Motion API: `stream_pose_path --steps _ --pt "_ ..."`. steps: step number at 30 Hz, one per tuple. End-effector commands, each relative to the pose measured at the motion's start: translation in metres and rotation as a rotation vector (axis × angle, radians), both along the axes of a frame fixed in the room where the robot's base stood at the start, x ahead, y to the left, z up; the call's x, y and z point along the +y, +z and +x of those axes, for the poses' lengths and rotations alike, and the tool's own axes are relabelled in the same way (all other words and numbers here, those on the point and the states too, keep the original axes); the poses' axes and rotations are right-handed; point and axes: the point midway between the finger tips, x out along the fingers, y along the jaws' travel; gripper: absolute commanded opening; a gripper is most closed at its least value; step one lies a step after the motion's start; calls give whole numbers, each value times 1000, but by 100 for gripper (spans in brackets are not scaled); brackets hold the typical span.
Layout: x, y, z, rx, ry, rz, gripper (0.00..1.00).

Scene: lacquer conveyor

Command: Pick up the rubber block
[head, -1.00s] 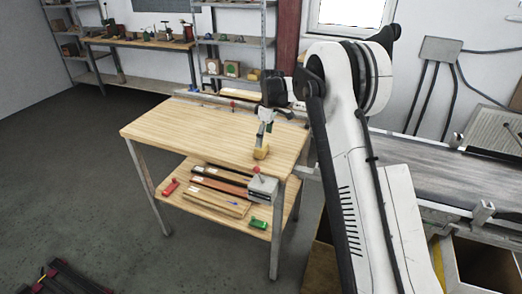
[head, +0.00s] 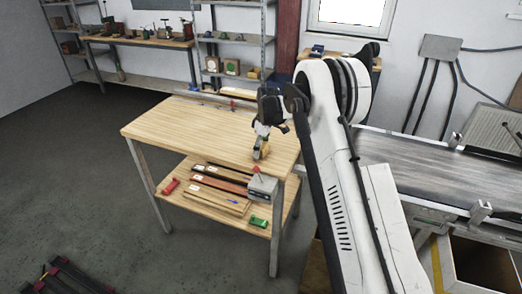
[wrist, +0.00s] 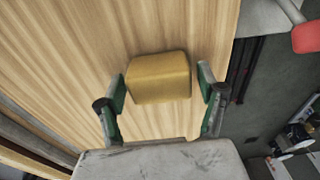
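The rubber block (wrist: 158,79) is a yellow-tan block with rounded edges. It lies on the wooden table top (head: 190,130), near the table's right front edge. In the head view the block (head: 265,153) is partly hidden by my gripper (head: 258,148). In the wrist view my gripper (wrist: 166,93) is open, with green-padded fingers on the left and right of the block. Gaps show between the block and both fingers, so it is not gripped.
A lower shelf (head: 193,198) holds boards, a grey box (head: 262,187), a red item (head: 170,186) and a green item (head: 258,222). A conveyor (head: 410,168) stands to the right. The left part of the table top is clear.

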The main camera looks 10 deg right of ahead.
Motion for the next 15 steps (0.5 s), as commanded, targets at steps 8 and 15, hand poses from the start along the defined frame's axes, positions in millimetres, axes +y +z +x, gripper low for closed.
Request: stream_pose_path --steps 8,15 --pt "0 0 0 0 0 0 31" --pt "0 1 0 0 0 0 21"
